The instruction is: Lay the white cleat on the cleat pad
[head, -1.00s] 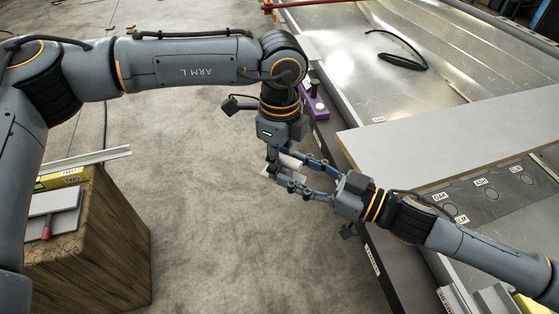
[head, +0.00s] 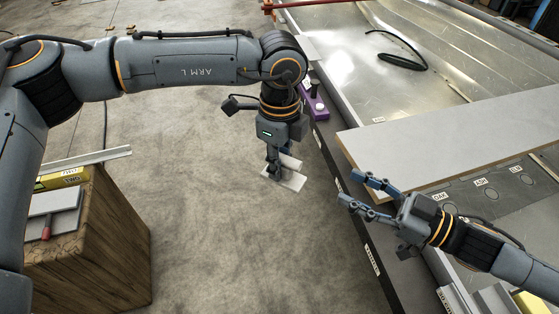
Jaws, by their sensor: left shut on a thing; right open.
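The white cleat (head: 291,180) is a pale piece held low in my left gripper (head: 272,172), over the bare floor left of the hull edge. My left gripper is shut on it and hides part of it. My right gripper (head: 362,196) is open and empty, to the right of the cleat and apart from it, near the edge of a pale board. I cannot tell which surface is the cleat pad.
A grey board (head: 450,140) lies across the hull (head: 450,60). Beside it is a dark strip (head: 485,198) with labelled round spots. A purple block (head: 318,108) sits on the hull's edge. A wooden stand (head: 100,245) with small items is at left.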

